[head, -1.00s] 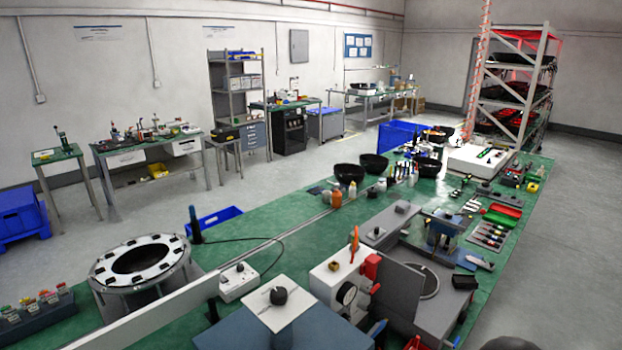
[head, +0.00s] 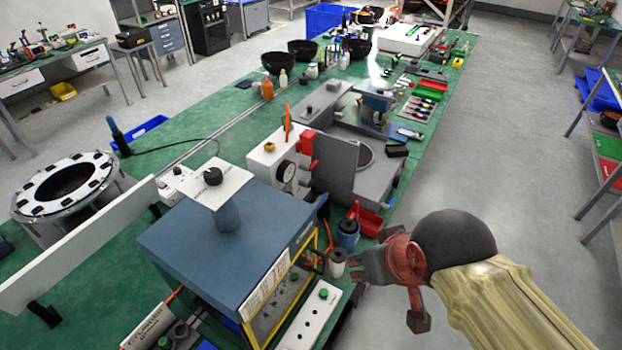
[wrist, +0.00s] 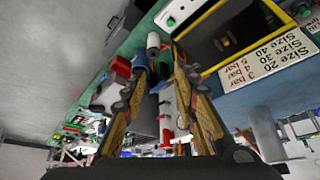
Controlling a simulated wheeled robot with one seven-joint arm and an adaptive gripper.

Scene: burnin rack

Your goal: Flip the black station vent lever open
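I cannot surely pick out a black vent lever. A black knob (head: 213,176) sits on a white plate on top of the blue box station (head: 190,238), which has a yellow-framed front. Behind it a white gauge unit (head: 262,168) carries an upright orange lever (head: 287,122) and a dial gauge (head: 286,172). My gripper (head: 385,290) is to the right of the blue station, off the bench's right edge, apart from it. In the wrist view my gripper (wrist: 160,62) has its two fingers spread with nothing between them.
A white box with a green button (head: 315,312) stands before the yellow frame. A blue container (head: 347,234), a white cylinder (head: 337,262) and a red bin (head: 370,222) stand near the bench edge, close to my gripper. Open floor (head: 490,160) lies to the right.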

